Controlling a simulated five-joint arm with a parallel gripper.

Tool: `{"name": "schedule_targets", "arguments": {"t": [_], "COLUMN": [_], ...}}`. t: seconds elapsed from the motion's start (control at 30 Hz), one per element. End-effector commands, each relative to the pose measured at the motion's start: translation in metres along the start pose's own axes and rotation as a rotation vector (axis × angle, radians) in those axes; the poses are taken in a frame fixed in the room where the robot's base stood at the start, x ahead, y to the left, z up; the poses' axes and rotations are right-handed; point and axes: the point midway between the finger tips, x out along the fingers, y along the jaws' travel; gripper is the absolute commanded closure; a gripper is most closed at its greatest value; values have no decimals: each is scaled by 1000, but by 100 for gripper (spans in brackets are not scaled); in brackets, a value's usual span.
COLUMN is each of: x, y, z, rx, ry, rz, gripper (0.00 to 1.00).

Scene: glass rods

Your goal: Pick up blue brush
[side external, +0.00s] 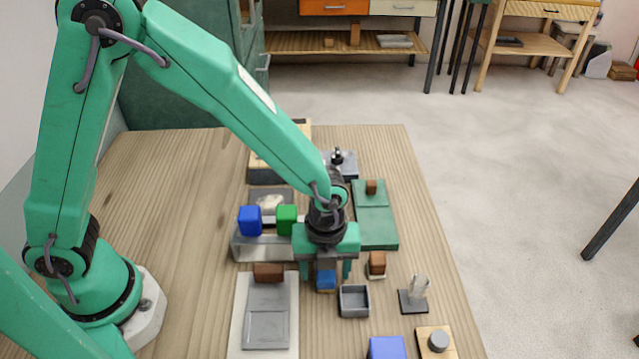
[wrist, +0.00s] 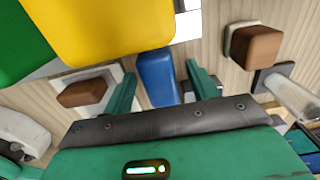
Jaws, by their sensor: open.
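A small blue block-like piece (side external: 326,281), which I take as the blue brush, is at the table under my gripper (side external: 326,270). In the wrist view the blue piece (wrist: 158,80) lies between the two green fingers of my gripper (wrist: 162,70), with visible gaps on both sides. My gripper is open and points down over it. The upper part of the piece is partly hidden by my gripper in the side view, and I cannot make out bristles.
A blue block (side external: 249,221) and a green block (side external: 287,219) stand on a grey rack left of my gripper; a yellow block (wrist: 100,25) is close in the wrist view. Brown blocks (side external: 268,272) (side external: 376,263) flank it. A grey open box (side external: 354,300) is just in front.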

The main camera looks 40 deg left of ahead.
Motion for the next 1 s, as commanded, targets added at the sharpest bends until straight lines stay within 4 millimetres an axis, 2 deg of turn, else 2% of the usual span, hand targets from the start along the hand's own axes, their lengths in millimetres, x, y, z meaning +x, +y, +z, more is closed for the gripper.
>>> {"name": "schedule_targets", "arguments": {"t": [0.37,0.43,0.63,1.0], "x": [0,0,0,-2], "y": [0,0,0,0], "z": [0,0,0,0], "rx": [0,0,0,0], "ry": [0,0,0,0], "rz": [0,0,0,-1], "gripper": [42,50,89,91]}}
